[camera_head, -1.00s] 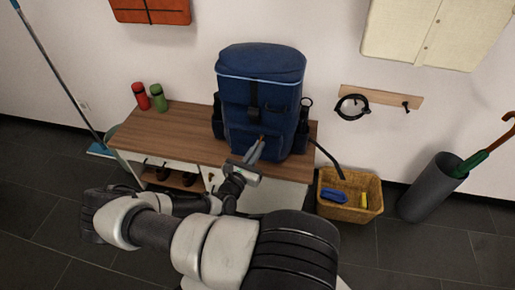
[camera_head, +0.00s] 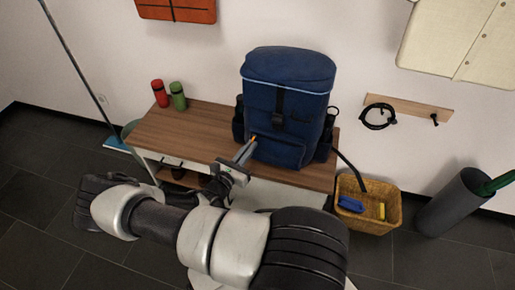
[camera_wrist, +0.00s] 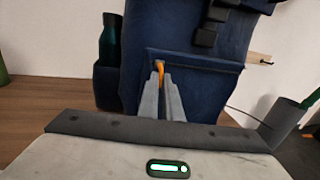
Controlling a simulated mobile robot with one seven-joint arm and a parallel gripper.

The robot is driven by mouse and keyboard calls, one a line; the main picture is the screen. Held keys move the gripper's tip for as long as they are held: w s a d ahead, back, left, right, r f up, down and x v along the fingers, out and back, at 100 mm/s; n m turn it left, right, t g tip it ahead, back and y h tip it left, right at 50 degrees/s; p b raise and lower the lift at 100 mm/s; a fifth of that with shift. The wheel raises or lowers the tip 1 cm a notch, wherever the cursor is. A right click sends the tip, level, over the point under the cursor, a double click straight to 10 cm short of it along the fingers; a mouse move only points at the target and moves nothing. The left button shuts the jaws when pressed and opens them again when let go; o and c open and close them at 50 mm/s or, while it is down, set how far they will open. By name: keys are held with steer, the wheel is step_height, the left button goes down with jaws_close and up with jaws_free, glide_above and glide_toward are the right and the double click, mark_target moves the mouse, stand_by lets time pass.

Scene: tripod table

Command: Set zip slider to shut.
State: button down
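The blue backpack (camera_head: 288,85) stands upright on the wooden bench top. Its front pocket (camera_wrist: 205,90) has a zip line along the top edge. The orange zip slider pull (camera_wrist: 160,67) is at the left end of that edge in the wrist view; it is a small orange spot in the head view (camera_head: 253,139). My gripper (camera_wrist: 161,80) has its two grey fingers close together, with the orange pull between their tips. In the head view my gripper (camera_head: 247,147) reaches the pocket's left side from the front. The fingers hide the lower part of the pull.
The bench top (camera_head: 190,128) is bare left of the backpack, with a red bottle (camera_head: 159,93) and a green bottle (camera_head: 178,96) at its far left. A dark bottle (camera_wrist: 110,42) sits in the left side pocket. A wicker basket (camera_head: 370,218) stands on the right.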

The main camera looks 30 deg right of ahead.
steer(key=shift+w+a, duration=0.15)
steer(key=shift+a, duration=0.05)
steer(key=c, duration=1.9)
jaws_free()
steer(key=p+v, duration=0.2)
steer(key=v, duration=1.5)
steer(key=shift+a, duration=0.2)
